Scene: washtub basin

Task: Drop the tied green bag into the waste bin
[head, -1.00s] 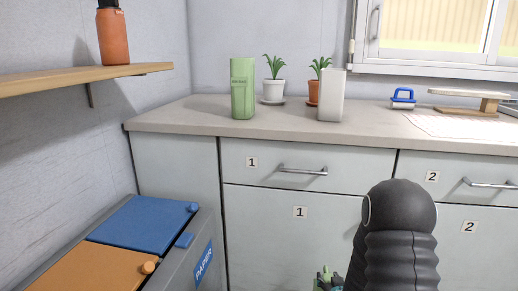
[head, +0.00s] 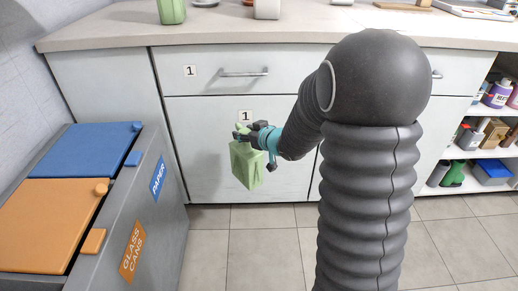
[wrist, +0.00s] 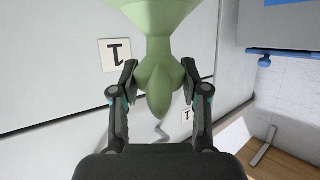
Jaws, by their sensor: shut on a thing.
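The tied green bag (head: 246,166) hangs from my gripper (head: 242,136) in front of the lower cabinet door marked 1. In the wrist view, both fingers of my gripper (wrist: 160,88) are shut on the bag's knotted neck (wrist: 158,72), and part of the bag body (wrist: 155,14) shows beyond it. The bag hangs clear of the floor. The waste bin (head: 170,215) is the grey unit at the left, to the left of the bag. Its blue lid (head: 85,150), labelled PAPER, and orange lid (head: 50,222), labelled GLASS CANS, are both closed.
The counter (head: 210,32) runs along the back above grey cabinets, with a green carton (head: 172,10) on it. Open shelves (head: 480,140) with bottles stand at the right. The tiled floor (head: 257,245) between the bin and my arm is clear.

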